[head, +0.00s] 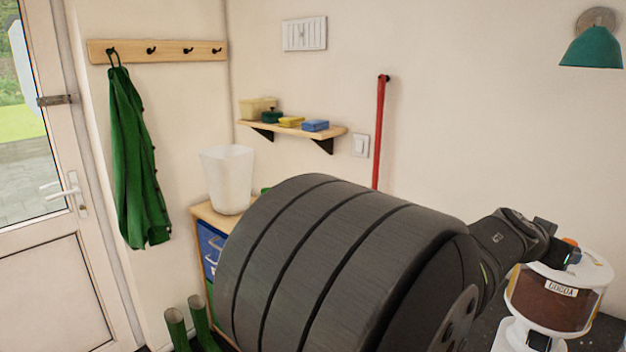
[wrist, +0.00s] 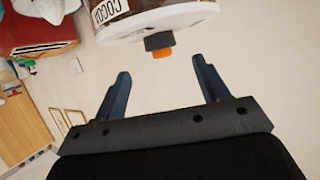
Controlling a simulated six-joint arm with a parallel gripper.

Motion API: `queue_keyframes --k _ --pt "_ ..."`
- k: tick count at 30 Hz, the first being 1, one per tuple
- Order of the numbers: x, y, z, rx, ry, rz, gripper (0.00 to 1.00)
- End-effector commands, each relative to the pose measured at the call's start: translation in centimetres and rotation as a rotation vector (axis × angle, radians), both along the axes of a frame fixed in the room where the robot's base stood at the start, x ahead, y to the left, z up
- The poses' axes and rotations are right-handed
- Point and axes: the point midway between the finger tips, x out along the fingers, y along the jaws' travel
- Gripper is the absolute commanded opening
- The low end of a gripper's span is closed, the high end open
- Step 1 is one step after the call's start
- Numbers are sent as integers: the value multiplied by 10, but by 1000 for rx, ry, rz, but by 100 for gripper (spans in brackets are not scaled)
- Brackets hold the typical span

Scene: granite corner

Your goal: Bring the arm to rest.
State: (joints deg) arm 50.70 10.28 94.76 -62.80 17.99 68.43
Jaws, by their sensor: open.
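My gripper (wrist: 160,66) is open, with its two dark blue fingers spread apart in the wrist view. In the head view my gripper (head: 570,256) is at the far right, close to the top of a cocoa dispenser (head: 545,308). The dispenser has a white lid, a clear body with brown contents and a "COCOA" label. In the wrist view the dispenser (wrist: 150,24) appears upside down at the top. A dark and orange piece (wrist: 161,48) on its lid lies just beyond the gap between the fingertips.
My dark arm hides much of the middle and the counter. A white bin (head: 228,180) stands on a wooden cabinet (head: 208,214). A shelf (head: 285,131) holds small boxes. A green coat (head: 138,165) hangs at left above green boots (head: 188,325). A teal lamp (head: 592,48) is at upper right.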

Motion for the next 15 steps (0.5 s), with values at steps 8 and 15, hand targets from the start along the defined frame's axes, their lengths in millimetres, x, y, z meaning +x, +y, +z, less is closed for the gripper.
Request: queue_keyframes --k 8,15 --pt "15 -38 -18 1 1 -1 67" --pt "28 -70 -32 1 1 -1 67"
